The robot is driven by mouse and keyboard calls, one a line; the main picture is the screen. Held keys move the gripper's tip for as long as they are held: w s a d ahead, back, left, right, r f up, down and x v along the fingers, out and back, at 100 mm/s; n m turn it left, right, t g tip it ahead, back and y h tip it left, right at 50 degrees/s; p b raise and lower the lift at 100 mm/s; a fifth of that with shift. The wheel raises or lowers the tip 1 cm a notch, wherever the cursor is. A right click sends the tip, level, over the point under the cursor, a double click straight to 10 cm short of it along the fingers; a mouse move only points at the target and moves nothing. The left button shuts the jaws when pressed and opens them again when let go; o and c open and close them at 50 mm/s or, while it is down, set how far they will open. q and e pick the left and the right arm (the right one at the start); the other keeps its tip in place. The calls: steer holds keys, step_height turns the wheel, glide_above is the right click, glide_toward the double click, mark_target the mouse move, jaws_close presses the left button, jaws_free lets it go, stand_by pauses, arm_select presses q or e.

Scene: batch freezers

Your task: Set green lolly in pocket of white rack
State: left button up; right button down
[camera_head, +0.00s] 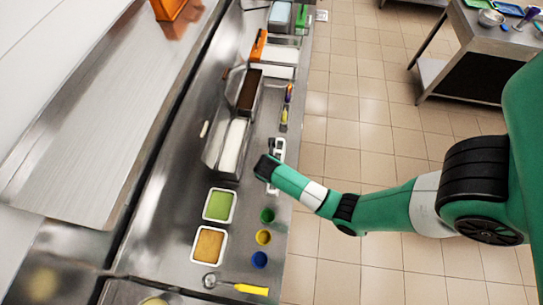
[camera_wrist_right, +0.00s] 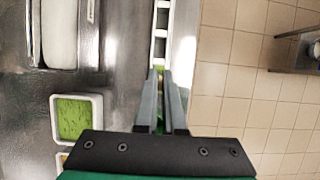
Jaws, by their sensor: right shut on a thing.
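The white rack (camera_head: 279,148) lies along the right edge of the steel counter in the head view. In the right wrist view the rack (camera_wrist_right: 160,47) runs up from the fingertips, and its pockets show as dark openings. My right gripper (camera_wrist_right: 161,76) is shut on the green lolly (camera_wrist_right: 160,123), of which only a narrow green strip shows between the fingers. I cannot tell whether the lolly touches the rack. My left gripper is not in view.
A steel holder with a white tub (camera_head: 232,145) and a brown tub (camera_head: 249,92) stands left of the rack. Nearer are a green tray (camera_head: 219,206), an orange tray (camera_head: 209,245), several coloured cups (camera_head: 263,237) and a yellow-handled scoop (camera_head: 251,289). The counter edge drops to tiled floor.

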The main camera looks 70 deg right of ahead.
steer(key=shift+f+b, duration=0.35)
steer(key=shift+f, duration=2.3)
steer(key=shift+f, duration=0.2)
steer(key=shift+f+b, duration=0.85)
steer(key=shift+f, duration=0.5)
steer(key=shift+f+b, duration=0.3)
steer(key=shift+f, duration=0.4)
stand_by(0.6)
steer(key=c, duration=0.9)
jaws_free()
steer(key=shift+c, duration=0.2)
steer(key=p+v, duration=0.2)
steer(key=v, duration=0.9)
steer(key=shift+r+p, duration=0.3)
steer(key=shift+p, duration=0.05)
